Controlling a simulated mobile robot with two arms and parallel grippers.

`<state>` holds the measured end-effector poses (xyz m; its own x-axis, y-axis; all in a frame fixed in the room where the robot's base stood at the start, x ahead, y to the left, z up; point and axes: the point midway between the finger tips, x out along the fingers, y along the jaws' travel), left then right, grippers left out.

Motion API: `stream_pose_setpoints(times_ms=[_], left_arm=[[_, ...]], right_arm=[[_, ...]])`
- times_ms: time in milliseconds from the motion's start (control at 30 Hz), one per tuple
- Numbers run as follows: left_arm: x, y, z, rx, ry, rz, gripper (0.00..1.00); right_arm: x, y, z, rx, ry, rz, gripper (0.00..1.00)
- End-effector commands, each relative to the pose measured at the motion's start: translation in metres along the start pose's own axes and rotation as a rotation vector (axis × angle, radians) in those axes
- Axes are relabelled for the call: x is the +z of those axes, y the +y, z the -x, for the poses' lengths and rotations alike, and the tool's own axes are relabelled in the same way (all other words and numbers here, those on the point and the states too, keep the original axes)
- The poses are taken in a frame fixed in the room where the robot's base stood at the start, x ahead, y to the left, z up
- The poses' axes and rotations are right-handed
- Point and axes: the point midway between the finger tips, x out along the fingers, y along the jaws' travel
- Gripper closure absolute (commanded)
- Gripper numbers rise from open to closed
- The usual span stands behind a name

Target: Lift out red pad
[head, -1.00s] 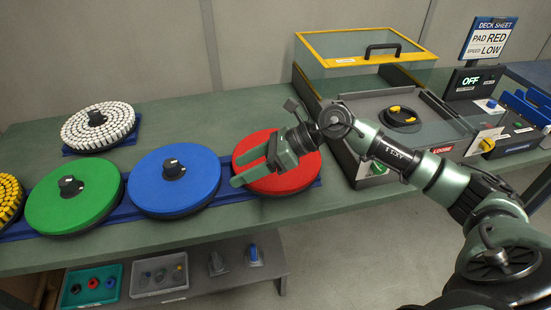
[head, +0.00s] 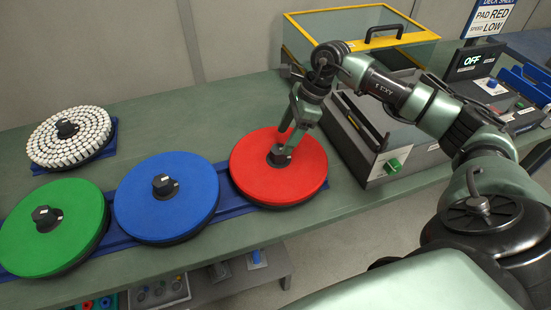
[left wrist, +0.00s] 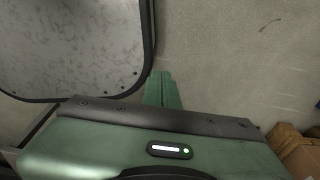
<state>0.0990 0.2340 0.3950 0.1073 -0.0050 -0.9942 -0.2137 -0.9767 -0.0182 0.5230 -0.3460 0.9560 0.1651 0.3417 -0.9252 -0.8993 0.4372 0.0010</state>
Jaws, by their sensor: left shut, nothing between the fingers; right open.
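The red pad (head: 301,180), a round disc with a black centre knob (head: 279,158), lies on the blue rail at the right end of the row in the head view. My right gripper (head: 282,146) is open and points down over the pad, its fingertips at the knob. I cannot tell whether they touch it. My left gripper (left wrist: 162,90) shows only in the left wrist view; its fingers are shut together and empty, over bare floor.
A blue pad (head: 165,205) and a green pad (head: 40,240) lie to the left. A white-studded disc (head: 68,137) lies behind. A machine with a yellow-framed clear cover (head: 350,40) stands at right, its display reading OFF. The deck sheet (head: 492,14) reads PAD RED.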

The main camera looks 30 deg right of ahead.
Motion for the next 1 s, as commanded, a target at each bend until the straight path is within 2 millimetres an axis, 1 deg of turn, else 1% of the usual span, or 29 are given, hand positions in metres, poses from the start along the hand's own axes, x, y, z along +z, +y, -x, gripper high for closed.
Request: stream_pose_setpoints(times_ms=[33, 100, 233, 300, 400, 600, 667, 767, 800, 867, 900, 1000], left_arm=[[0.009, 0.002, 0.004, 0.002, -0.014, 0.000, 1.00], [0.019, 0.003, 0.010, 0.004, -0.028, 0.000, 1.00], [0.026, 0.004, 0.022, 0.005, -0.040, 0.000, 1.00], [0.025, 0.004, 0.023, 0.005, -0.039, 0.001, 1.00], [0.019, 0.003, 0.025, 0.003, -0.031, 0.001, 1.00], [0.001, 0.000, 0.023, 0.000, -0.004, 0.001, 1.00], [-0.001, 0.000, 0.023, 0.000, -0.001, 0.001, 1.00], [0.000, 0.000, 0.023, 0.000, -0.002, 0.001, 1.00], [0.001, 0.000, 0.023, 0.000, -0.004, 0.001, 1.00], [0.002, 0.000, 0.023, 0.000, -0.006, 0.001, 1.00], [0.003, 0.000, 0.023, 0.001, -0.007, 0.001, 1.00], [0.006, 0.001, 0.023, 0.001, -0.012, 0.001, 1.00]], right_arm=[[0.001, 0.001, -0.004, 0.002, -0.002, 0.000, 0.36], [0.002, 0.002, -0.012, 0.003, -0.002, 0.000, 0.36], [0.004, 0.006, -0.032, 0.005, -0.002, -0.001, 0.36], [0.003, 0.005, -0.042, 0.003, -0.004, -0.002, 0.36], [0.003, 0.005, -0.052, 0.001, -0.003, -0.001, 0.36], [0.002, 0.004, -0.056, -0.001, -0.003, 0.000, 0.36], [0.002, 0.004, -0.056, -0.001, -0.003, 0.000, 0.36], [0.002, 0.004, -0.056, -0.001, -0.003, 0.000, 0.61], [0.002, 0.004, -0.056, -0.001, -0.003, 0.000, 0.73], [0.002, 0.004, -0.056, -0.001, -0.003, 0.000, 0.89], [0.002, 0.004, -0.056, -0.001, -0.003, 0.000, 1.00], [0.002, 0.004, -0.055, -0.001, -0.003, 0.000, 1.00]])
